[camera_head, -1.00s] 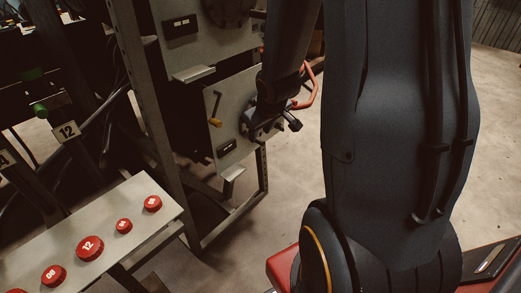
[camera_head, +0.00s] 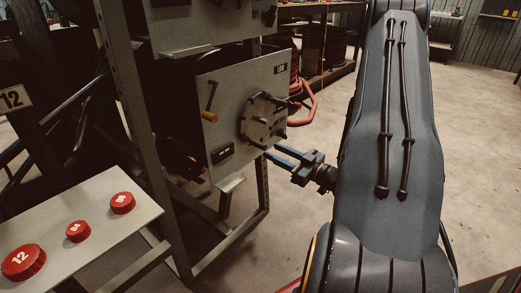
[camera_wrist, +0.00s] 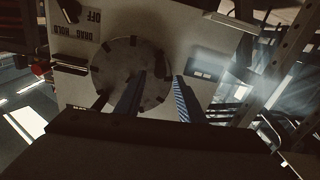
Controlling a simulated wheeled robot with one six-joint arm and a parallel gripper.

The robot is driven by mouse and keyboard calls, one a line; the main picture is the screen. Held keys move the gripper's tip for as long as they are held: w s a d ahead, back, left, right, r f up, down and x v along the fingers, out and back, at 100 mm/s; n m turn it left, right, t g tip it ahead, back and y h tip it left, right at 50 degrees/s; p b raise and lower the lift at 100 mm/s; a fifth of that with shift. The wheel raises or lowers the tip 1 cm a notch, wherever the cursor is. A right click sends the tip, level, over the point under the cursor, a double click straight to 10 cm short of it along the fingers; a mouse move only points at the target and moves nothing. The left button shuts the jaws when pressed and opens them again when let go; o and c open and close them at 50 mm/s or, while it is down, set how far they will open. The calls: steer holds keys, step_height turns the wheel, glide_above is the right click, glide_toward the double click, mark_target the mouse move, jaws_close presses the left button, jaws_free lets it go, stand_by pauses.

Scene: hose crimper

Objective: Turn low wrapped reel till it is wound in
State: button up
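The low reel shows as a round grey disc (camera_head: 263,118) with several dark pegs, on the lower pale panel (camera_head: 232,82). Hose behind the panel is mostly hidden. In the wrist view the disc (camera_wrist: 112,72) appears beyond my gripper (camera_wrist: 160,76), whose fingers are apart with nothing clearly held. The panel lettering there reads upside down, "OFF" and "DRAG HOLD".
A metal rack post (camera_head: 140,130) stands left of the panel. A pale shelf (camera_head: 75,225) with red numbered caps is at lower left. Red hose (camera_head: 305,110) loops behind the panel's right side. Floor to the right of my arm is clear.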

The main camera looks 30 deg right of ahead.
mark_target(265, 147)
steer(key=b+x, duration=0.1)
steer(key=x, duration=0.6)
jaws_close()
